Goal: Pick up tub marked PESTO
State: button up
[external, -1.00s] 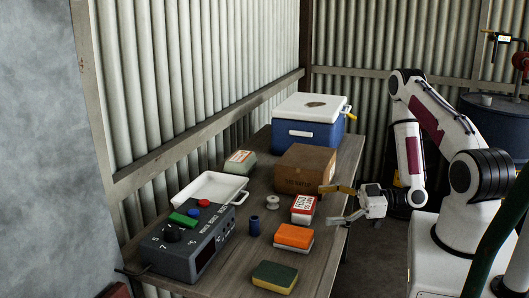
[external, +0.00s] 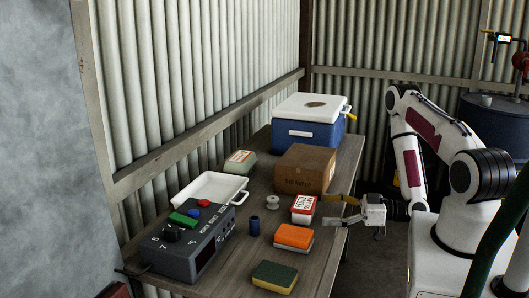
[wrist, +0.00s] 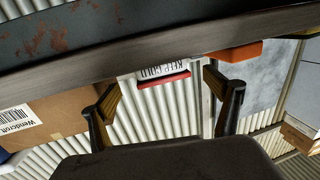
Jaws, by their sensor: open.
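A small white tub with red-and-white lettering on top (external: 303,206) stands near the right edge of the table; its print is too small to read surely as PESTO. A green tub with a pale label (external: 240,162) stands at the back left.
A cardboard box (external: 304,170) stands close behind the tub, and an orange-and-white block (external: 293,237) lies in front. A white spool (external: 272,202) and a blue cup (external: 254,225) are to the left. The table edge (wrist: 120,70) crosses the wrist view.

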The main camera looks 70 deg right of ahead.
aim_at(304, 208)
jog(key=shift+x, duration=1.1)
jog(key=shift+w+a, duration=0.1)
jog(key=shift+w, duration=0.05)
jog(key=shift+x, duration=2.45)
jog(key=c, duration=1.4)
